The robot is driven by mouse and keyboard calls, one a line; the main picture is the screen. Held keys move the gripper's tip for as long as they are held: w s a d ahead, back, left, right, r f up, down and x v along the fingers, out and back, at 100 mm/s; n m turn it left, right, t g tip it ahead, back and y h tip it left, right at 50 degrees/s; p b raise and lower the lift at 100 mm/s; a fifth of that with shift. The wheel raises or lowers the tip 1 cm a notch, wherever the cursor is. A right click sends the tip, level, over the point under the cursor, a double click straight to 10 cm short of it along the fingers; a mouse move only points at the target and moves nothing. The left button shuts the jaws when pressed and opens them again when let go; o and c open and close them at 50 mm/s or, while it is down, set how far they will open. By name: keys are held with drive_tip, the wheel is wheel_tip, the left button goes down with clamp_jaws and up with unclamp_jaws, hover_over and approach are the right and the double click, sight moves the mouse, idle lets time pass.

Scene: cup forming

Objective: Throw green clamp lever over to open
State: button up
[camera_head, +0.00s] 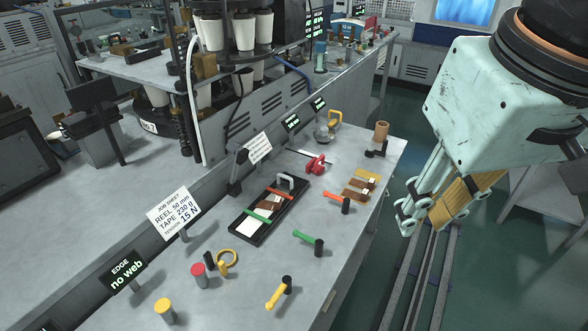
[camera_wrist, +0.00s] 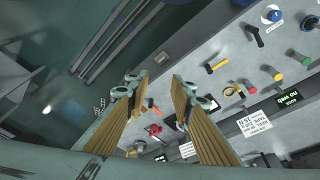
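In the head view the green clamp lever (camera_head: 305,238) is a short green handle lying nearly flat, joined to a black upright cylinder at its right end. It stands on the grey bench, right of the black tray. My gripper (camera_head: 430,215) hangs beyond the bench's right edge, apart from the lever and well to its right. In the wrist view my gripper (camera_wrist: 160,88) has its two fingers spread wide with nothing between them at the tips. I cannot make out the green lever in the wrist view; a finger may hide it.
An orange lever (camera_head: 333,197) and a yellow lever (camera_head: 278,291) stand either side of the green one. The black tray (camera_head: 240,238) holds strips, one green.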

drive_tip(key=w+a+r+n+g+p, duration=0.1)
drive_tip(key=w+a+n+g+p, duration=0.2)
drive_tip(key=w, duration=0.6)
drive_tip(key=n+g+h+p, duration=0.1)
drive_tip(key=n+g+p, duration=0.3)
drive_tip(key=p, duration=0.5)
hover_over(305, 235)
drive_tip(key=w+d, duration=0.2)
drive_tip(key=w, duration=0.1)
wheel_tip(305, 235, down, 6)
drive_tip(key=t, duration=0.1)
drive_tip(key=w+a+f+n+g+h+p, duration=0.1)
drive_tip(key=w+a+f+n+p, duration=0.2)
drive_tip(key=a+f, duration=0.2)
wheel_tip(305, 235, down, 4)
drive_tip(key=shift+a+r+g+p, duration=0.1)
drive_tip(key=shift+a+g+p, duration=0.1)
drive_tip(key=shift+g+p, duration=0.15)
drive_tip(key=shift+d+b+x, duration=0.15)
drive_tip(key=shift+b+x, duration=0.15)
drive_tip(key=shift+x, duration=3.15)
drive_tip(key=shift+d+b+x, duration=0.2)
drive_tip(key=shift+b+x, duration=0.05)
drive_tip(key=shift+x, duration=3.2)
drive_tip(key=shift+w, duration=0.1)
clamp_jaws()
